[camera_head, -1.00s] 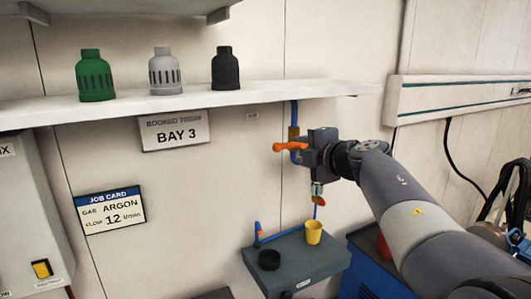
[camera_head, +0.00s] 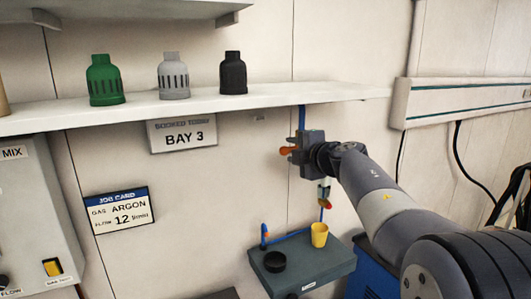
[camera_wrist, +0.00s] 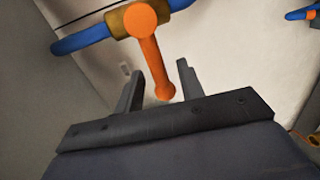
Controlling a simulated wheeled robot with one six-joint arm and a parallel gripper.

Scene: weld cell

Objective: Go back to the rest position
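My gripper (camera_head: 300,148) is in front of the wall below the shelf's right part, beside an orange lever (camera_head: 287,150). In the wrist view the two fingers of my gripper (camera_wrist: 160,70) stand apart, with the orange lever (camera_wrist: 152,62) showing between them and gaps on both sides. Nothing is seen clamped. The lever comes from a brass valve body (camera_wrist: 131,20) on a blue pipe (camera_wrist: 82,40). In the head view the brass body is hidden behind my gripper. Whether a finger touches the lever, I cannot tell.
The shelf (camera_head: 130,115) above holds green (camera_head: 104,82), grey (camera_head: 173,78) and black (camera_head: 233,75) slotted caps. A small grey-green stand (camera_head: 325,265) below carries a yellow cup (camera_head: 319,235) and a black ring (camera_head: 274,262). A wall trunking (camera_head: 465,98) is at right.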

